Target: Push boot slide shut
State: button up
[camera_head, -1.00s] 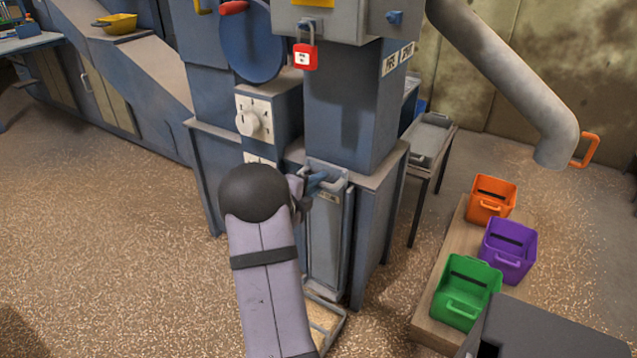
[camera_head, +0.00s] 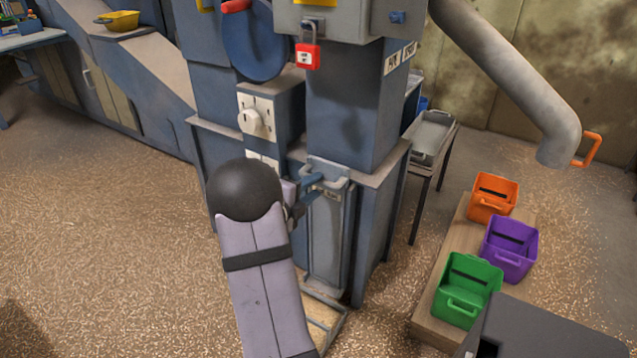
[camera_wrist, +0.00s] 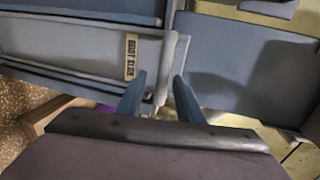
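The boot slide (camera_head: 328,235) is a tall grey panel on the front of the blue elevator casing, with a pale bar handle (camera_head: 337,173) across its top. In the wrist view its "BOOT SLIDE" label (camera_wrist: 131,57) shows sideways. My gripper (camera_head: 312,182) is at the left part of the handle. In the wrist view my gripper (camera_wrist: 160,85) has its two blue fingers apart, with the handle bar (camera_wrist: 166,65) showing between them and gaps beside it. I cannot tell whether a finger touches the bar. My wrist hides part of the casing in the head view.
A shallow frame with pale material (camera_head: 325,317) lies at the slide's foot. A dial (camera_head: 254,120) and red padlock (camera_head: 308,57) are above. Orange (camera_head: 490,199), purple (camera_head: 509,251) and green (camera_head: 465,292) bins stand right. The floor at left is clear.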

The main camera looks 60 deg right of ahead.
jog(key=shift+v, duration=1.75)
